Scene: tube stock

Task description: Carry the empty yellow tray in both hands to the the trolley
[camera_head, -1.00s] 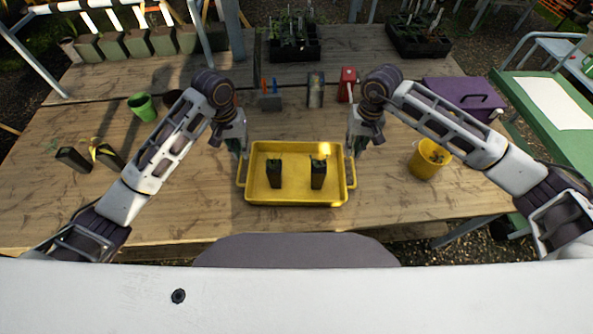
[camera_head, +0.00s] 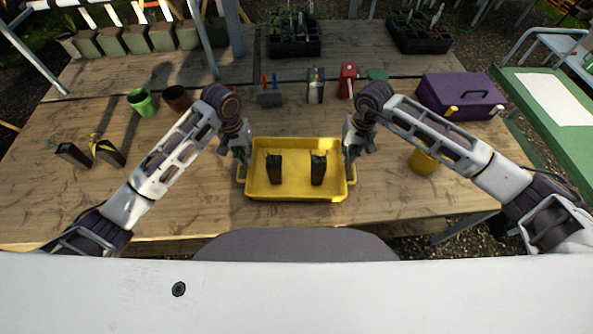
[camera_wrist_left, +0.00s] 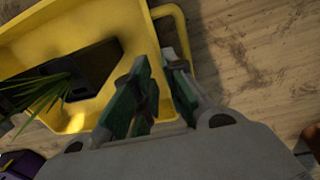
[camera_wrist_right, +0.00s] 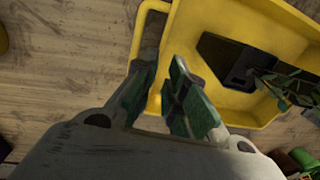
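The yellow tray (camera_head: 296,196) sits on the wooden table in front of me. It is not empty: two dark pots with small plants stand in it, one left (camera_head: 275,170) and one right (camera_head: 318,171). My left gripper (camera_head: 241,154) is at the tray's left handle; in the left wrist view its fingers (camera_wrist_left: 160,98) are apart beside the handle (camera_wrist_left: 176,28). My right gripper (camera_head: 351,152) is at the right handle; in the right wrist view its fingers (camera_wrist_right: 158,95) are also apart, with the handle (camera_wrist_right: 140,30) running behind one. I cannot see the trolley for certain.
A yellow pot (camera_head: 423,163) stands right of the tray, partly behind my right arm. A purple toolbox (camera_head: 458,92) is at the back right. A green pot (camera_head: 141,102) and dark pots (camera_head: 110,153) stand left. A green-topped surface (camera_head: 555,135) lies beyond the table's right edge.

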